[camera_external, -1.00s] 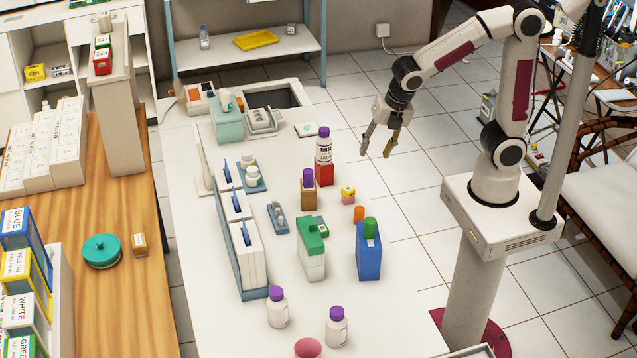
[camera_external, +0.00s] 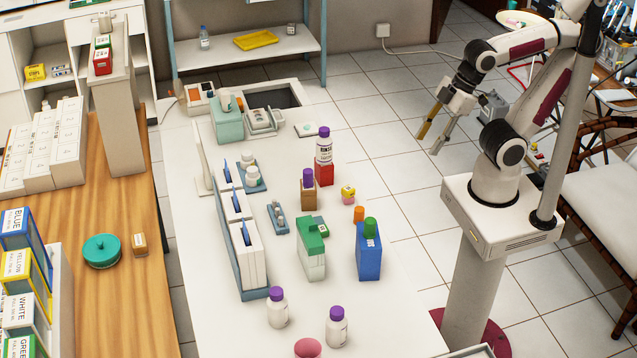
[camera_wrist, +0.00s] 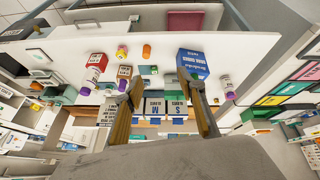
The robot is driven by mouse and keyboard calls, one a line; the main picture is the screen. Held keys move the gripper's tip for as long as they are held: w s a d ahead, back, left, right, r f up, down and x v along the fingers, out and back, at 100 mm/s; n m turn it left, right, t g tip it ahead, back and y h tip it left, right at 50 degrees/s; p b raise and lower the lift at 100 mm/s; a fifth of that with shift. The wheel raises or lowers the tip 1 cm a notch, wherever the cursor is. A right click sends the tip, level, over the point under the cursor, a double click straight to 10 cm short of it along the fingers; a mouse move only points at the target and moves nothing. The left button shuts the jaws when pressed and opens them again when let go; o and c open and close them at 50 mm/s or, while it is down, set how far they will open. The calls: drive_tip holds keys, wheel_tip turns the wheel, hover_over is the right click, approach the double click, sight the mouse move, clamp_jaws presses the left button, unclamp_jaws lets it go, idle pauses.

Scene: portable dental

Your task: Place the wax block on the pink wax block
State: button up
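A small yellow-and-pink block stack (camera_external: 348,195) stands on the white table, right of the brown box. The yellow part appears to lie on the pink part, but it is too small to be sure. It also shows in the wrist view (camera_wrist: 121,51), left of my fingers and farther off. My gripper (camera_external: 428,145) is off the table's right side, above the tiled floor, well apart from the stack. In the wrist view its two fingers (camera_wrist: 162,80) are spread with nothing held between them.
An orange cylinder (camera_external: 359,214), a blue box (camera_external: 368,252) with a green cap and a red box (camera_external: 324,173) under a purple-capped bottle stand near the stack. A green-and-white box (camera_external: 311,258) stands in front. The table's right edge is largely clear.

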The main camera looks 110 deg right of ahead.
drive_tip(key=shift+s+a+r+m, duration=0.1)
drive_tip(key=shift+s+a+m, duration=0.45)
drive_tip(key=shift+s+m, duration=0.4)
idle(0.8)
